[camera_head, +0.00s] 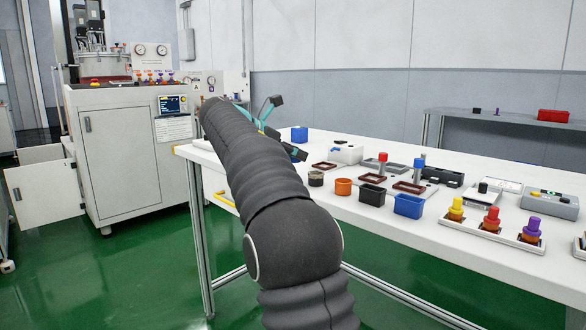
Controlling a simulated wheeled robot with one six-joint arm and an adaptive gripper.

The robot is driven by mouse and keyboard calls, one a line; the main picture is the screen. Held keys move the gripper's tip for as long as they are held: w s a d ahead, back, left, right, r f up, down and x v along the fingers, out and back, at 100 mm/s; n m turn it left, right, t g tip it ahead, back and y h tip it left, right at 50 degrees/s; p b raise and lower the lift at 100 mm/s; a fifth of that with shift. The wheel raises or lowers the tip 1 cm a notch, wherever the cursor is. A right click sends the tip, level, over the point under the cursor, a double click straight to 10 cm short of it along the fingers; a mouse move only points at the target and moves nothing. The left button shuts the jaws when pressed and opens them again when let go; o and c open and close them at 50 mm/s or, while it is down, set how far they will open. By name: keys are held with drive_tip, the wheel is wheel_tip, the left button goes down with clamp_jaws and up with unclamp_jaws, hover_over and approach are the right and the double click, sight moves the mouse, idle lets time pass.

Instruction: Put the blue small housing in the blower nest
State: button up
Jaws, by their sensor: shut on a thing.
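My gripper (284,128) is above the back left part of the white table, with teal links and dark finger parts showing past my arm. A small blue housing (299,134) shows at the fingers, and the gripper is shut on it. The contact itself is too small to make out, and my arm hides part of the gripper. A blue rectangular housing (408,205) stands at the table's front edge, beside a black one (373,196). I cannot tell for sure which fixture is the blower nest.
An orange round cup (343,187) and a dark round cup (316,179) stand at the table's front edge. Brown-rimmed trays (409,187) and a white box (346,153) lie behind. Yellow, red and purple-topped parts (493,219) stand at right. A white machine cabinet (125,155) stands at left.

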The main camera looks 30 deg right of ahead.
wheel_tip(320, 180, down, 3)
drive_tip(key=shift+w+a+r+b, duration=0.1)
drive_tip(key=shift+b, duration=0.55)
drive_tip(key=shift+p, duration=0.5)
drive_tip(key=shift+f, duration=0.5)
drive_tip(key=shift+f, duration=0.25)
drive_tip(key=o, duration=0.8)
drive_tip(key=shift+f+b, duration=0.15)
drive_tip(key=shift+b, duration=0.9)
drive_tip(key=p+v, duration=0.4)
drive_tip(key=v, duration=1)
drive_tip(key=shift+w+r, duration=0.15)
drive_tip(key=shift+r, duration=0.25)
